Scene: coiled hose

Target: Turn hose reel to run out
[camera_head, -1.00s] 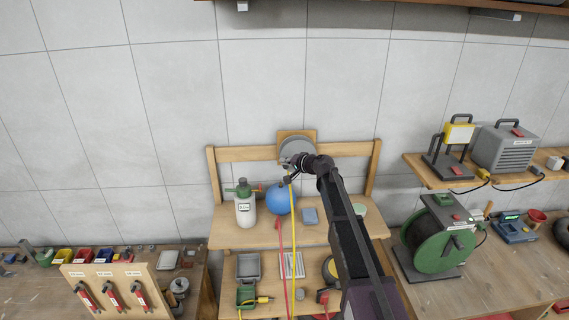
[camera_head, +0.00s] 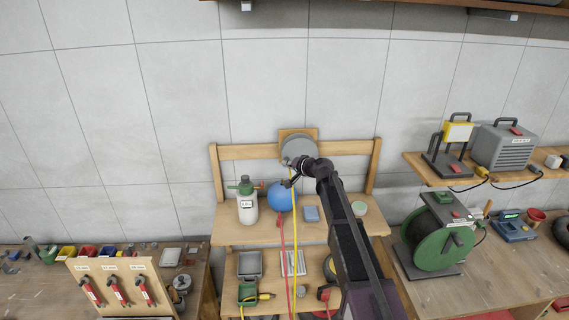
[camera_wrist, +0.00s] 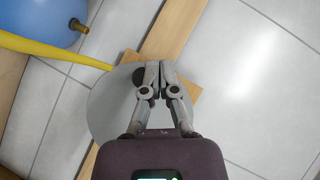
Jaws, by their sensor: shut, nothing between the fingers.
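The hose reel (camera_head: 297,147) is a grey disc on a wooden backing plate, fixed to the upper rail of a wooden rack. In the wrist view the disc (camera_wrist: 108,108) lies behind my fingers, with a dark round knob (camera_wrist: 139,77) at its face. A yellow hose (camera_head: 295,235) hangs down from the reel area; it also crosses the upper left of the wrist view (camera_wrist: 55,52). My gripper (camera_head: 289,183) is in front of the reel's lower part. In the wrist view its shut, empty fingertips (camera_wrist: 153,68) are right beside the knob; contact cannot be told.
A blue ball-shaped tank (camera_head: 282,197) and a white sprayer bottle (camera_head: 247,207) stand on the rack shelf just below. A red hose (camera_head: 281,245) hangs beside the yellow one. A green cable drum (camera_head: 433,245) stands on the right bench. The wall above is clear.

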